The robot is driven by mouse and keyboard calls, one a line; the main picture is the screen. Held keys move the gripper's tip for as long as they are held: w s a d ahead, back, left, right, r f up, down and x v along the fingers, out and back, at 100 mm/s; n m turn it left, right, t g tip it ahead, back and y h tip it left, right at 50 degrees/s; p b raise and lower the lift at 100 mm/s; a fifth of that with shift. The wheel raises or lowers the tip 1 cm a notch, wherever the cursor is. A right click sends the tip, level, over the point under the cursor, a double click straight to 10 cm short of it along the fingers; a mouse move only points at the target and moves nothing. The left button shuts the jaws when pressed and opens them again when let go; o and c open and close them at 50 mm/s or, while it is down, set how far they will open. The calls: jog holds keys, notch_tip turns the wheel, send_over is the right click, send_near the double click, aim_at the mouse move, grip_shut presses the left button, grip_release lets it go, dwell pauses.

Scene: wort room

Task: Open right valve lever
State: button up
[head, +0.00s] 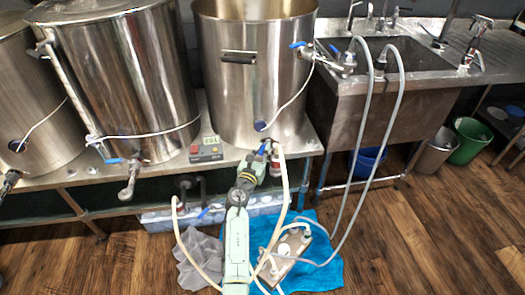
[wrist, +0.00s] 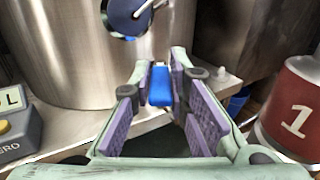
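The right kettle's blue valve lever (wrist: 160,86) shows in the wrist view between my purple-padded finger pads. My gripper (wrist: 162,76) is open, with a finger on each side of the lever. I see gaps beside the lever and cannot make out contact. In the head view my gripper (head: 262,157) is at the low front of the right steel kettle (head: 225,105), where it partly hides the valve. A bit of blue shows at the gripper's tip. The valve body is mostly hidden.
A scale with a display (head: 206,149) sits left of my gripper on the steel bench. A red piece marked 1 (wrist: 298,108) is close on the right in the wrist view. A pale hose (head: 284,185) hangs beside my arm. The pump (head: 289,250) rests on a blue towel (head: 325,270).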

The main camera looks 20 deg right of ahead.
jog(key=o, duration=0.4)
jog(key=v, duration=1.2)
